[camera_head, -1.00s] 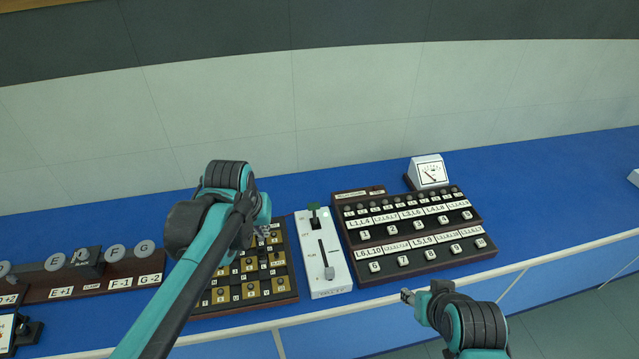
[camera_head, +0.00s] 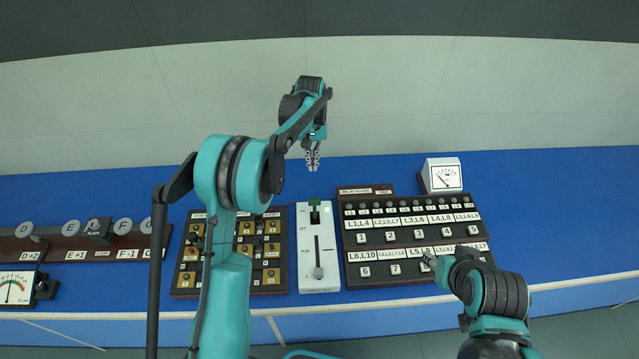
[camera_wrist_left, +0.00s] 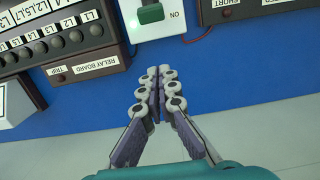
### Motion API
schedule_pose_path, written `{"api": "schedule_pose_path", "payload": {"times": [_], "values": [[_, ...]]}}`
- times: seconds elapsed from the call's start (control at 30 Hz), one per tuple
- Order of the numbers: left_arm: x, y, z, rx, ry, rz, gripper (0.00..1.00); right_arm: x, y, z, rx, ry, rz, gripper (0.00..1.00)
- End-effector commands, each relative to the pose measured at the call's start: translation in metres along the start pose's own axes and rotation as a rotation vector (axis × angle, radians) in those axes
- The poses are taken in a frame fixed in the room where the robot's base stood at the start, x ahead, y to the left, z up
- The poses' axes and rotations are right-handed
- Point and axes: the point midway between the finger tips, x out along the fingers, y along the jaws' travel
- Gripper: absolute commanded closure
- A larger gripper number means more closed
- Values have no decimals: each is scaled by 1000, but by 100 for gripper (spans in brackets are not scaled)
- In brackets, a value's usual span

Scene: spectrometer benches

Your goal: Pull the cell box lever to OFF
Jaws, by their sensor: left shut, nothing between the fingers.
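The white box (camera_head: 303,270) stands mid-bench, with a green-knobbed switch (camera_head: 314,203) at its far end and a slot with a grey lever knob (camera_head: 319,272) near its front. I cannot tell for sure which is the cell box lever. My left gripper (camera_head: 313,163) is shut and empty, beyond the far end of the box. In the left wrist view, its fingertips (camera_wrist_left: 160,75) point toward the green knob (camera_wrist_left: 150,13), beside an ON label, and are apart from it. My right gripper (camera_head: 430,262) is over the relay board's front part; its finger state is unclear.
The relay board (camera_head: 400,221) with rows of buttons stands right of the white box, with a meter (camera_head: 442,175) behind it. A dark panel of brass switches (camera_head: 245,250) stands close on the left. Blue bench top (camera_head: 370,170) behind the box is free.

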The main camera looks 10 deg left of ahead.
Motion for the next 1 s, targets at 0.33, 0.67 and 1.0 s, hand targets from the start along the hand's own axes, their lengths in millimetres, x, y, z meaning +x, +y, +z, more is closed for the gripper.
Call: {"api": "schedule_pose_path", "payload": {"times": [0.33,0.67,1.0], "values": [[2,0,-1,-2,-5,-1,100,0,0,0,0,0,0,60],[35,0,-1,-2,-5,-1,100,4,0,3,0,0,0,60],[107,0,-1,-2,-4,-1,100,12,0,8,0,0,0,60]]}}
